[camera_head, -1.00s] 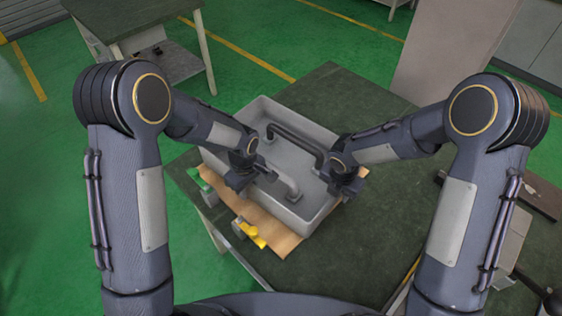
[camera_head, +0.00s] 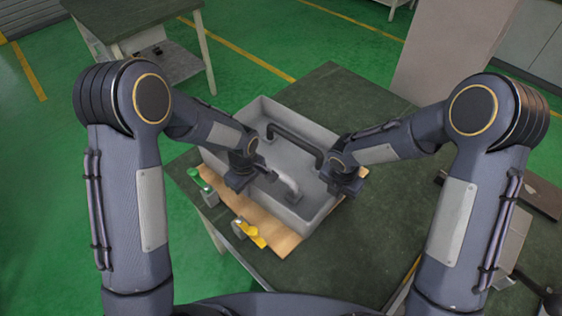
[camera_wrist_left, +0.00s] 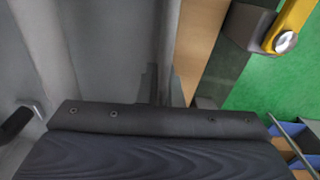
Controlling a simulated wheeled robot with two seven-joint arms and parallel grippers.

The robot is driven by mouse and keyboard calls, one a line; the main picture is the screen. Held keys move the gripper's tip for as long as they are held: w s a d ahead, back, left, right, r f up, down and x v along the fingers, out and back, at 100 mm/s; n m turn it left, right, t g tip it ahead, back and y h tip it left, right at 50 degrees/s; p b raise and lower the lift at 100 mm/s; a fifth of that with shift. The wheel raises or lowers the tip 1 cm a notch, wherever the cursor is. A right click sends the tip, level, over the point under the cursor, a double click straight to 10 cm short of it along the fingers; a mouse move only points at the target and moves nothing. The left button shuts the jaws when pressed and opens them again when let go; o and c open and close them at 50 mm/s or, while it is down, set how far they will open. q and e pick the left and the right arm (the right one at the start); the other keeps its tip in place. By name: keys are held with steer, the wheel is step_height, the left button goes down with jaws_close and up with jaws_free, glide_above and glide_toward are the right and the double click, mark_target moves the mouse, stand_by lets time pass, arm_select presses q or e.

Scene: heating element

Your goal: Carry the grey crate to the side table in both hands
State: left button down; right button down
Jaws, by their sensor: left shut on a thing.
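The grey crate (camera_head: 318,209) stands on a brown board on the dark green worktable, in the middle of the head view. It is an open box with a dark curved bar (camera_head: 293,140) and a lighter bent pipe (camera_head: 290,183) inside. My left gripper (camera_head: 258,178) is at the near left wall. In the left wrist view its fingers (camera_wrist_left: 164,88) straddle the crate wall (camera_wrist_left: 167,35) and are shut on it. My right gripper (camera_head: 342,183) is at the crate's right wall; its fingertips are hidden. The crate shows no clear gap above the board.
Another dark-topped table (camera_head: 130,22) stands at the upper left. Green floor lies between the tables. Dark items lie at the right.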

arm_select(q)
steer(key=shift+w+r, duration=0.1)
steer(key=shift+r, duration=0.05)
arm_select(e)
steer(key=shift+r, duration=0.15)
stand_by(0.6)
